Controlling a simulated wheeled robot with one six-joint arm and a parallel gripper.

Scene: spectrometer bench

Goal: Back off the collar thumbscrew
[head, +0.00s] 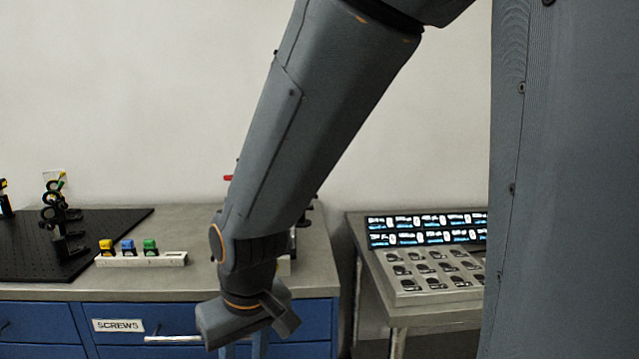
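I cannot make out the collar thumbscrew in the head view. An instrument stands on the bench behind my arm and is mostly hidden by it. Only a small red part (228,177) shows left of the arm, with some dark and pale bits to its right. My gripper (245,350) hangs low in front of the drawers, its body tilted. The fingers are cut off by the bottom edge, so I cannot see their tips or anything between them.
A drawer labelled SCREWS (118,326) has a pale handle near my gripper. On the bench (190,219) are a white holder (142,260) with yellow, blue and green pieces, and a black breadboard (30,240) with optics. A side table (420,316) at right carries a parts tray.

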